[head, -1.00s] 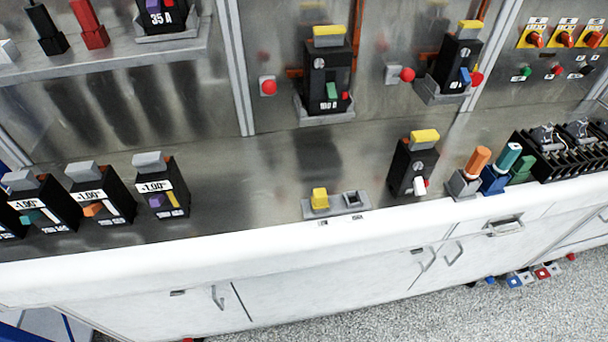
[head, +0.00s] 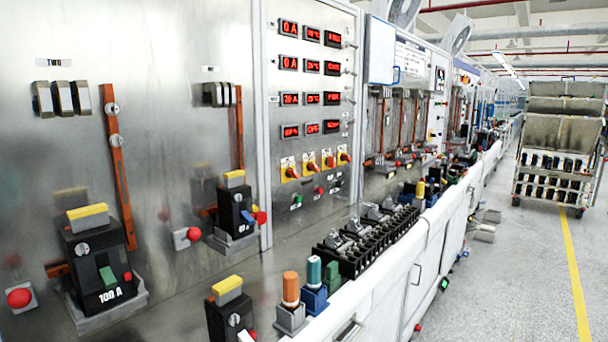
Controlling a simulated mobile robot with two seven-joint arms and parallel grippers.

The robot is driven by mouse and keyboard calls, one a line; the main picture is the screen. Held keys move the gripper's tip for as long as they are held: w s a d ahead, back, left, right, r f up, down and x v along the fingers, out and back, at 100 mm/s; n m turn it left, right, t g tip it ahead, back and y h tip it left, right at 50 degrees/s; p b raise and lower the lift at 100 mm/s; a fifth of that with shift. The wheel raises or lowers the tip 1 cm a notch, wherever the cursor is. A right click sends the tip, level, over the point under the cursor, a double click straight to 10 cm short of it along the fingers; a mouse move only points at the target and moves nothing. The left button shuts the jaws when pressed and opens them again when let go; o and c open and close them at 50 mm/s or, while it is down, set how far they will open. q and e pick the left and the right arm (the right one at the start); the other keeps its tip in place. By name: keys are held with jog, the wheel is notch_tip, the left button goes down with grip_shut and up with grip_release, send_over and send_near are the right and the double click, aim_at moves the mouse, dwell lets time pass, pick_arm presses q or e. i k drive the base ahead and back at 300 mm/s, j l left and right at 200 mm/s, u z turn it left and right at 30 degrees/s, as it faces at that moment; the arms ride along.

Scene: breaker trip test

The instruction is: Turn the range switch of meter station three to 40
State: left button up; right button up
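A metal panel (head: 310,90) stands at centre with rows of red digital displays. Below the displays is a row of several rotary switches with red-orange knobs on yellow plates. From the left, I see a first switch (head: 290,170), a second switch (head: 310,164), a third switch (head: 328,160) and another at the right end (head: 344,155). Their labels and scale marks are too small to read, so I cannot tell which belongs to meter station three or where the knobs point. Neither of my grippers shows in this view.
Black breakers, one marked 100 A (head: 100,270), are mounted on the left wall. On the bench below the panel are a black terminal block (head: 375,240) and orange and teal handles (head: 291,288). A loaded rack cart (head: 560,140) stands in the aisle at right.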

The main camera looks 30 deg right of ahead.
aim_at(329, 162)
jog(key=z, duration=1.15)
